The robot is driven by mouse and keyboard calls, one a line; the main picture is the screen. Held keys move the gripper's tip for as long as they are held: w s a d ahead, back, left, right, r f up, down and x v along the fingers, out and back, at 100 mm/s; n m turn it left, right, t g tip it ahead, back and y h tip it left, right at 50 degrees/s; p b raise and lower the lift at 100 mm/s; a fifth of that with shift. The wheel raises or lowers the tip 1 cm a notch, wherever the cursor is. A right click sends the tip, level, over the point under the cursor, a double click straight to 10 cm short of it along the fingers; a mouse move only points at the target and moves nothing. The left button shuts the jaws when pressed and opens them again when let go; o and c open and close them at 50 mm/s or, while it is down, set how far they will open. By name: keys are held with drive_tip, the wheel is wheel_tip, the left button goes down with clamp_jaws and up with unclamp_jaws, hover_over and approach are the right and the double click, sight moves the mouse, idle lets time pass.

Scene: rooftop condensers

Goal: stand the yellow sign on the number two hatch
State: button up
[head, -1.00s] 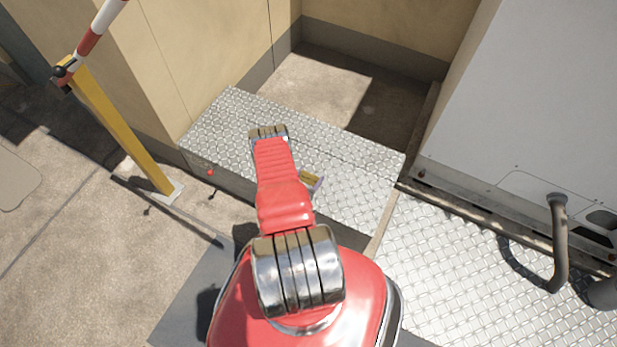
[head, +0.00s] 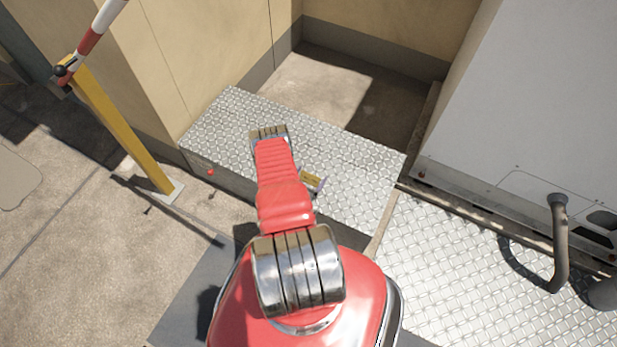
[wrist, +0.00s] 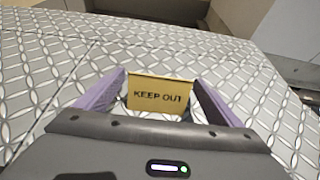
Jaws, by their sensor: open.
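The yellow sign (wrist: 160,95), lettered KEEP OUT, appears upright on the tread-plate surface (wrist: 55,75) in the wrist view. My gripper (wrist: 160,77) is open, with one purple finger on each side of the sign and visible gaps between. In the head view a small yellow part of the sign (head: 311,179) shows right of my red arm, beside a purple finger of my gripper (head: 321,186). The sign's lower edge is hard to make out. The tread-plate top (head: 225,120) shows no readable number; my arm covers part of it.
A yellow post (head: 125,130) with a red-and-white bar stands at left. A grey unit (head: 530,100) with a bent pipe (head: 560,245) is at right. A recessed concrete floor (head: 320,85) lies behind the plate. Bare plate surrounds the sign.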

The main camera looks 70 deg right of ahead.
drive_tip(key=shift+r, duration=0.1)
drive_tip(key=v, duration=1.2)
idle(0.6)
drive_tip(key=w+d+r+m+g, duration=0.25)
drive_tip(key=w+r, duration=0.25)
drive_tip(key=r, duration=0.6)
drive_tip(key=w+d+r+m+g, duration=0.1)
drive_tip(key=w+d+r+m, duration=0.3)
drive_tip(key=r, duration=0.6)
drive_tip(key=w+a+r+m+g+y, duration=0.1)
drive_tip(key=w+a+r+m, duration=0.2)
drive_tip(key=r, duration=0.7)
drive_tip(key=w+a+r+m+y, duration=0.1)
drive_tip(key=w+a+r, duration=0.3)
drive_tip(key=r, duration=0.6)
drive_tip(key=s+a+r+m+t+y, duration=0.1)
drive_tip(key=a+r+m+t+y, duration=0.3)
drive_tip(key=a+r, duration=1.15)
drive_tip(key=s+a+r+t+y, duration=0.2)
drive_tip(key=a+r, duration=0.2)
drive_tip(key=a, duration=0.4)
drive_tip(key=s+a+r+m+t+y, duration=0.1)
drive_tip(key=s+a+r+t+y, duration=0.1)
drive_tip(key=a, duration=0.7)
drive_tip(key=s+a+r+m+t+y, duration=0.1)
drive_tip(key=s+a+r+t+y, duration=0.2)
drive_tip(key=a+r, duration=0.3)
drive_tip(key=a, duration=0.3)
drive_tip(key=shift+r, duration=0.35)
